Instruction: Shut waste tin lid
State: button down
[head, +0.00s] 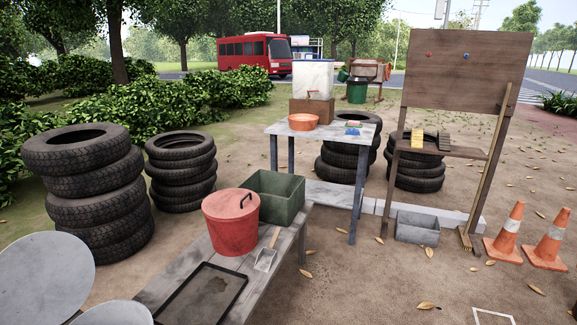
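A red round tin (231,232) stands upright near the far end of the grey bench. Its top is covered by a red lid-like disc (226,203), with a dark curved handle (246,200) near the right edge. I cannot tell whether this disc sits fully down on the rim. No label shows that this is the waste tin. My gripper is not in view.
A green open crate (273,197) stands close behind the tin. A small scoop (267,252) and a black-rimmed tray (203,293) lie on the bench (289,236). Tyre stacks (92,193) stand to the left. Traffic cones (507,234) stand at the right; the ground before them is mostly clear.

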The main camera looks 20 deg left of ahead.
aim_at(46, 276)
jog(key=i, duration=1.9)
jog(key=i+u, duration=0.15)
jog(key=i, duration=0.3)
jog(key=i+l+u, duration=0.2)
jog(key=i, duration=0.25)
jog(key=i+u, duration=0.15)
jog(key=i, duration=0.3)
